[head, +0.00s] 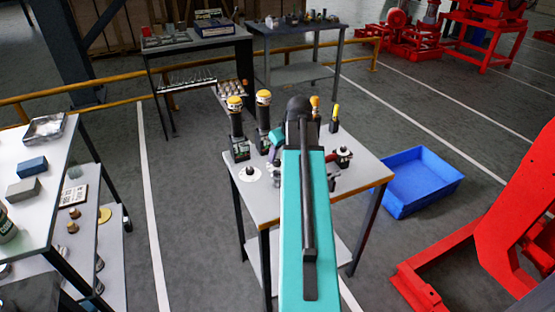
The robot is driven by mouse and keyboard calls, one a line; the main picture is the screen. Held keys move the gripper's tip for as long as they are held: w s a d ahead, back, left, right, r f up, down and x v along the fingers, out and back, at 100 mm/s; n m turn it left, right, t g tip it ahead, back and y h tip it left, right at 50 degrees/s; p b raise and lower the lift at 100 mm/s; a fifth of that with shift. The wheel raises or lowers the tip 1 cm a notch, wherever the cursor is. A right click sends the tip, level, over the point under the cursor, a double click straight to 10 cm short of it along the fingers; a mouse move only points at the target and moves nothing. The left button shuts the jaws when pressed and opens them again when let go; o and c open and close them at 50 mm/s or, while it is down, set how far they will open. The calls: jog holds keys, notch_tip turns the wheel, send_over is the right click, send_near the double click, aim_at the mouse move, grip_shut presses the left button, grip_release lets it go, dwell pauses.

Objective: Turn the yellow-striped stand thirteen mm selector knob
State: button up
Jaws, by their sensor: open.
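Several dark upright stands or tools with yellow or orange tops stand on the small grey table (262,214). Two thick black ones are the left stand (237,125) and its neighbour (263,112). A small black knob on a white round plate (250,174) sits at the table's left front. Another black knob on a pale disc (343,153) sits at the right. I cannot make out yellow stripes or size marks, so I cannot tell which is the thirteen mm selector knob. My teal arm reaches over the table and hides its middle; my gripper is hidden behind it.
A blue bin (420,182) stands on the floor to the right. A red machine frame (500,235) is at the lower right. A loaded white table (35,185) is at the left. A yellow rail (70,88) and two tables are behind.

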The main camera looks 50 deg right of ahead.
aim_at(277, 161)
jog(key=shift+x, duration=1.55)
jog(key=c, duration=1)
